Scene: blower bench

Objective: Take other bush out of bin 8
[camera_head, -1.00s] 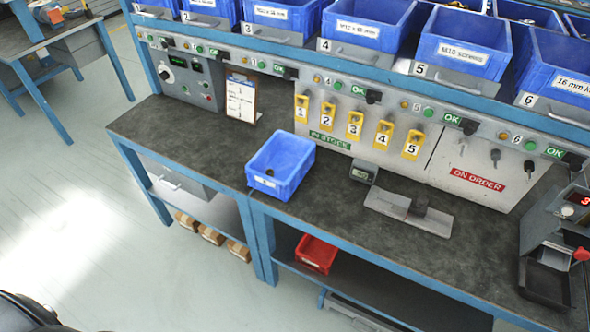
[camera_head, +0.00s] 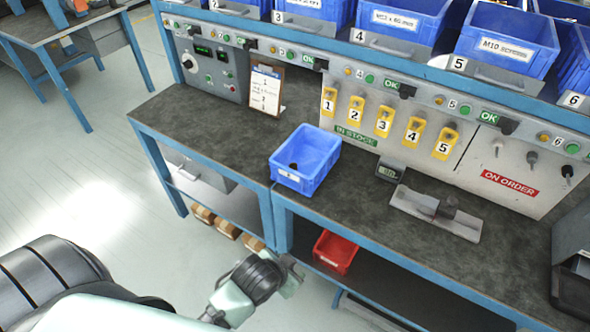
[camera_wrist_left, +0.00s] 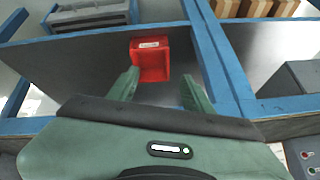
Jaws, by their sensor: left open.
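A blue bin (camera_head: 306,158) stands on the dark bench top, with a small label on its front too small to read. A small dark object (camera_head: 294,166) lies inside it; I cannot make out what it is. My left gripper (camera_head: 291,274) is low in front of the bench, below and apart from the blue bin. In the left wrist view its two green fingers (camera_wrist_left: 160,92) are apart with nothing between them. My right gripper is in neither current view.
A red bin (camera_head: 335,252) sits on the lower shelf, also seen in the left wrist view (camera_wrist_left: 151,61). A grey fixture (camera_head: 435,212) and small display (camera_head: 389,170) stand right of the blue bin. A clipboard (camera_head: 265,90) stands behind. Bench top left is clear.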

